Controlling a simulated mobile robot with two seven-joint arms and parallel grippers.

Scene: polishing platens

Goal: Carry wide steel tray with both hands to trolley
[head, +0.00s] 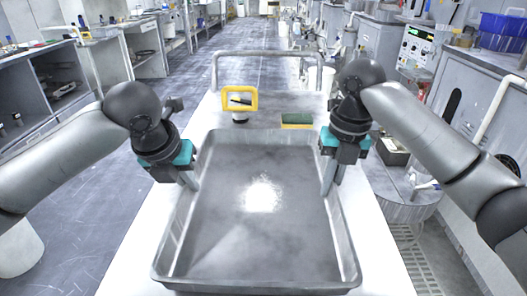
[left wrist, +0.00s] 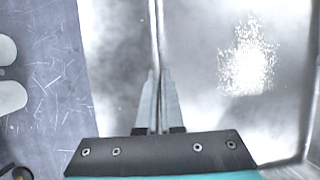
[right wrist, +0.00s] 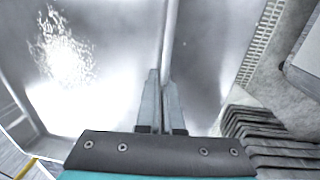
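The wide steel tray (head: 255,284) is an open, shallow grey pan, roughly level in the middle of the head view. It lies over the pale top of a trolley (head: 135,255) with a grey push handle at its far end. I cannot tell whether the tray touches the top. My left gripper (head: 192,186) is shut on the tray's left rim, and the rim runs between its fingers in the left wrist view (left wrist: 160,75). My right gripper (head: 327,190) is shut on the right rim, also seen in the right wrist view (right wrist: 162,75). The tray is empty.
A yellow-framed object (head: 240,99) and a green and yellow block (head: 297,121) are on the trolley beyond the tray. Benches line the left (head: 90,65). Machines and a blue bin (head: 502,30) line the right. The aisle floor (head: 235,60) ahead looks open.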

